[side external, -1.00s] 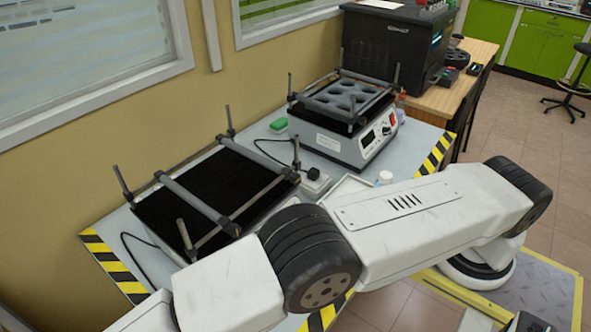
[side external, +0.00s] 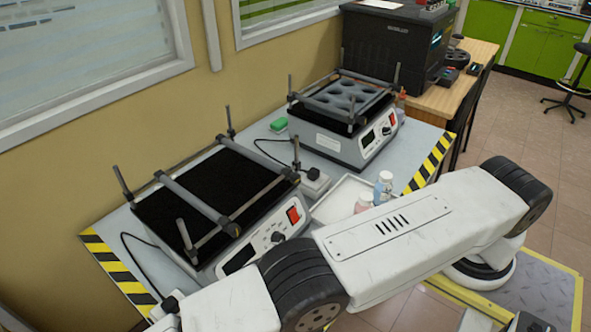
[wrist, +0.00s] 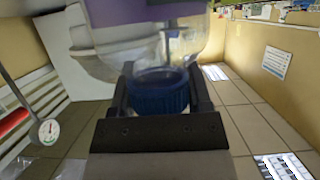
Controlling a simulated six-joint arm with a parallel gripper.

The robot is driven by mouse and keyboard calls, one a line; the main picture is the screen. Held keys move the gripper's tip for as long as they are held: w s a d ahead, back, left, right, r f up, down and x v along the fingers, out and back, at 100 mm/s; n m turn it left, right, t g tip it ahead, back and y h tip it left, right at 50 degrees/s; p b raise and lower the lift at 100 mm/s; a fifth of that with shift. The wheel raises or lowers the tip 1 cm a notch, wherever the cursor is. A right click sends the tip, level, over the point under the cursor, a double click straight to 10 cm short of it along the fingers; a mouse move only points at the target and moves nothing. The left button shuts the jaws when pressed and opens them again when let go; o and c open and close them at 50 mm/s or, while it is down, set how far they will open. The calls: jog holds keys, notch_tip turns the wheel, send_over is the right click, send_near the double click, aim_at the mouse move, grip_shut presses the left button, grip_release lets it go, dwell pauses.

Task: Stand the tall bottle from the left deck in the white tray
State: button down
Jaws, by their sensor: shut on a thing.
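The wrist view shows a clear bottle (wrist: 205,50) with a purple band and a blue cap (wrist: 160,92). My gripper (wrist: 160,100) is shut on it at the cap and neck. The bottle's far end is cut off by the picture edge. In the side view the gripper and held bottle are out of frame, past the lower left. The left deck (side external: 200,190), a black-topped shaker, shows no bottle on it. The white tray (side external: 333,205) lies between the two devices and my arm, partly hidden by the arm.
Two small bottles, one pinkish (side external: 363,204) and one white and blue (side external: 384,187), stand at the tray's right part. A second shaker (side external: 345,125) with a holed rack stands behind. Upright posts and bars rise around both decks.

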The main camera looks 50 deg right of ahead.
jog(key=shift+f, duration=0.1)
dwell(0.3)
grip_release()
jog(key=shift+f, duration=0.1)
jog(key=shift+r, duration=0.25)
jog(key=shift+d, duration=0.15)
jog(key=shift+v, duration=5.85)
jog(key=shift+f, duration=0.1)
